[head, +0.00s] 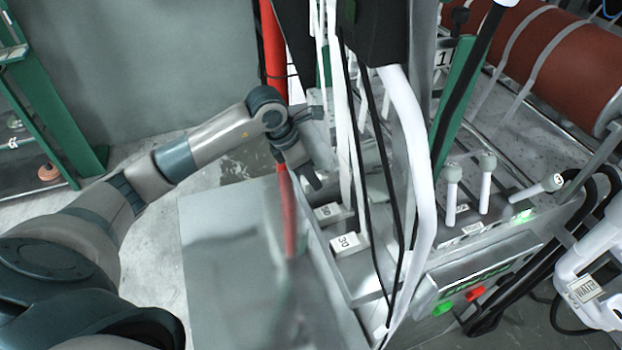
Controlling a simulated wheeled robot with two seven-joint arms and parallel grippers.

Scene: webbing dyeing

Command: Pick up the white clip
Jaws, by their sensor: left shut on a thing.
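My left gripper (311,180) points down beside the red upright strip (289,205), at the left edge of the machine. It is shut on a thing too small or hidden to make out. I cannot pick out a white clip for certain. Two white blocks with dark numbers stand just right of and below the gripper: the nearer block (349,243) and the farther block (328,212). Both are apart from the fingers in the picture. My right gripper is not in view.
A grey metal cover (235,270) lies below my left arm. White and black webbing strands (345,130) and a white curved tube (418,150) rise right of the gripper. White-handled levers (486,180), a button panel (470,285) and a red-brown roller (560,50) stand farther right.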

